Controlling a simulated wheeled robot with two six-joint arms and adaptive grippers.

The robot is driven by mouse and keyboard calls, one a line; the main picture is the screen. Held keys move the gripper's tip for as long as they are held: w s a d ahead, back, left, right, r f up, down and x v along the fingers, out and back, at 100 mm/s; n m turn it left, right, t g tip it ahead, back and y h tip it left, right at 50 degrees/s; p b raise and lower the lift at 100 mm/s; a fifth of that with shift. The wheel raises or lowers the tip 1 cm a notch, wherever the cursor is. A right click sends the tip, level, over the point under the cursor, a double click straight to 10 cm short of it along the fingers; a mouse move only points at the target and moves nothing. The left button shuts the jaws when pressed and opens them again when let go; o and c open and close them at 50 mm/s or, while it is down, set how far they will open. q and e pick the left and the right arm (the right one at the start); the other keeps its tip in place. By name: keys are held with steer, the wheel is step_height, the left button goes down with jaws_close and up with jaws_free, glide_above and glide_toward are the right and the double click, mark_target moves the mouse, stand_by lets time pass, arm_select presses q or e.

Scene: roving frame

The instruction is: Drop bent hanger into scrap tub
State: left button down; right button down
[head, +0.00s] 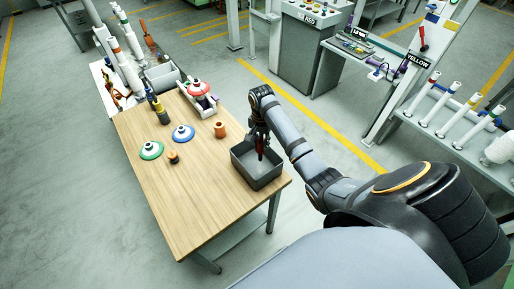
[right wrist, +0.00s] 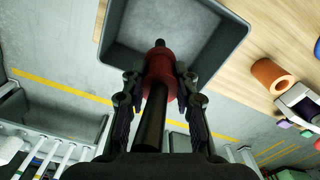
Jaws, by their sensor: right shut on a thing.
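The scrap tub is a grey open box (head: 268,181) at the near right corner of the wooden table; its inside and rim (right wrist: 232,62) also show in the right wrist view. My right gripper (head: 261,140) is over the tub. It is shut on the bent hanger, which shows as a dark rod with a red collar (right wrist: 160,68). The hanger's tip points toward the tub's floor. In the head view only a small dark red part of it shows below the fingers, and I cannot make out a bend. My left gripper is not in view.
The wooden table (head: 190,212) has a clear front left. On it stand a green disc (head: 151,150), a blue disc (head: 183,133), an orange cylinder (head: 220,130) and a red-topped piece (head: 199,88). A rack with white rolls (head: 470,107) stands at the right.

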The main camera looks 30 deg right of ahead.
steer(key=c, duration=1)
jaws_free()
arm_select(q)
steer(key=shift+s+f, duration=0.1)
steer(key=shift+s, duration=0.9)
arm_select(e)
steer(key=shift+o, duration=0.2)
steer(key=shift+r, duration=0.4)
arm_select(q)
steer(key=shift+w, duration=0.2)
arm_select(e)
step_height(320, 180, up, 7)
steer(key=shift+f, duration=0.15)
